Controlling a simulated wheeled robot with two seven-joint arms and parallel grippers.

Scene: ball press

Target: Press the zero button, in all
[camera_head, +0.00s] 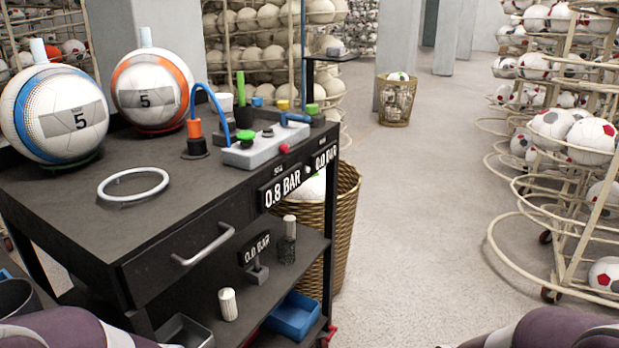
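A grey control box (262,148) sits on the top of the black cart. Below the box, on the cart's edge, one display (282,190) reads 0.8 BAR and another display (325,157) reads 0.0 BAR. Nothing touches the buttons. Parts of my arms show at the bottom corners; neither gripper is in view.
Two balls marked 5 (80,120) (143,101) stand on the black cart (140,235). A white ring (133,197) lies before them. A blue hose arches near the box. A wicker basket (345,215) stands beside the cart; ball racks line the right. The floor between is clear.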

